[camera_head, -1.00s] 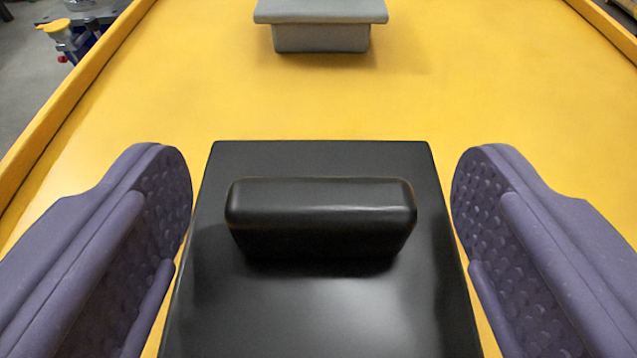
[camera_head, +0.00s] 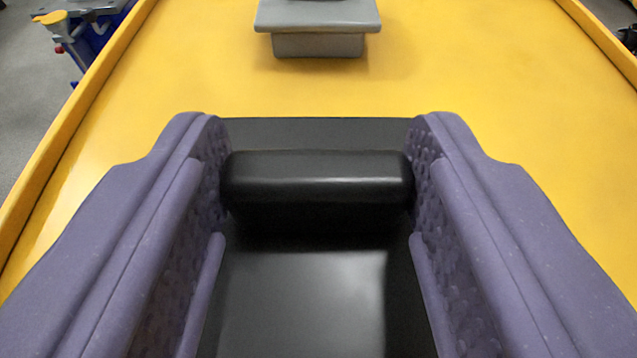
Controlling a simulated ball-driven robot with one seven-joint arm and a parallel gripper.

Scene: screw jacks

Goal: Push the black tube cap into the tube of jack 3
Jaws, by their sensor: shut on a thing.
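The black tube cap shows as a black bar with rounded edges (camera_head: 317,180) on a flat black surface (camera_head: 310,300). I cannot tell whether bar and surface are one piece. My gripper (camera_head: 318,182) has a purple, dimpled finger on each side of the bar. Both fingers touch the bar's ends and are shut on it. The fingers hide the sides of the black surface. I cannot make out jack 3 or its tube opening for certain.
A grey block with a wider top (camera_head: 318,30) stands ahead on the yellow table (camera_head: 180,95). The table has raised rims (camera_head: 75,110) at left and right. The yellow surface between is clear. A blue object with a yellow top (camera_head: 85,35) stands beyond the left rim.

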